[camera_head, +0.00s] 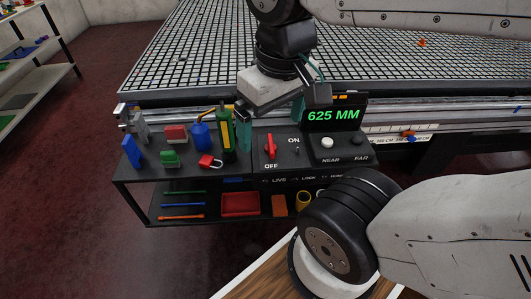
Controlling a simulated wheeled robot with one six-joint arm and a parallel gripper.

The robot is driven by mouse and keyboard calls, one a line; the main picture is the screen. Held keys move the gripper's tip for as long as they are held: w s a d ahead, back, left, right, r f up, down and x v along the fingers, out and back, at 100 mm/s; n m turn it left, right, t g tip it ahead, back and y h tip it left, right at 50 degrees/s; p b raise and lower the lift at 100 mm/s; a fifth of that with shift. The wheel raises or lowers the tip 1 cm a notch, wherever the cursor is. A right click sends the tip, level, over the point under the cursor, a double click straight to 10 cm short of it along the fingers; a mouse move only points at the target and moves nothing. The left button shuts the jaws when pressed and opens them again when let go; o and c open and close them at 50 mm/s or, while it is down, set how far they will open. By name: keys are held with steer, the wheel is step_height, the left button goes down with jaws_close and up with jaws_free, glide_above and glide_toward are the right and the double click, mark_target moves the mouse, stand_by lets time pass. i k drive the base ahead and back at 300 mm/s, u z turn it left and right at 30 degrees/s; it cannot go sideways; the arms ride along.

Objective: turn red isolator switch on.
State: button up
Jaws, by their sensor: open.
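The red isolator switch (271,148) sits on the dark control panel. Its red handle looks roughly upright in the picture, with the OFF label below it and the ON label to its upper right. My gripper (272,118) is above and slightly behind the switch, with its jaws apart and nothing seen between them. One teal fingertip is to the left, near the yellow-green bottle, and the other is to the right, in front of the display's left edge. The gripper does not appear to touch the switch handle.
A display (335,115) reading 625 MM and a white knob (327,143) stand right of the switch. A blue bottle (200,136), a yellow-green bottle (226,140) and a red padlock (208,161) stand to the left. The grid table (190,60) lies behind.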

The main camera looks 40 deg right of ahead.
mark_target(270, 148)
steer(key=u, duration=0.3)
steer(key=k, duration=0.95)
steer(key=u, duration=1)
steer(key=i, duration=1.2)
steer(key=z, duration=0.9)
steer(key=i, duration=0.7)
steer(key=z, duration=1.15)
steer(key=i, duration=0.45)
steer(key=u, duration=0.15)
steer(key=k, duration=0.2)
steer(key=u, duration=0.05)
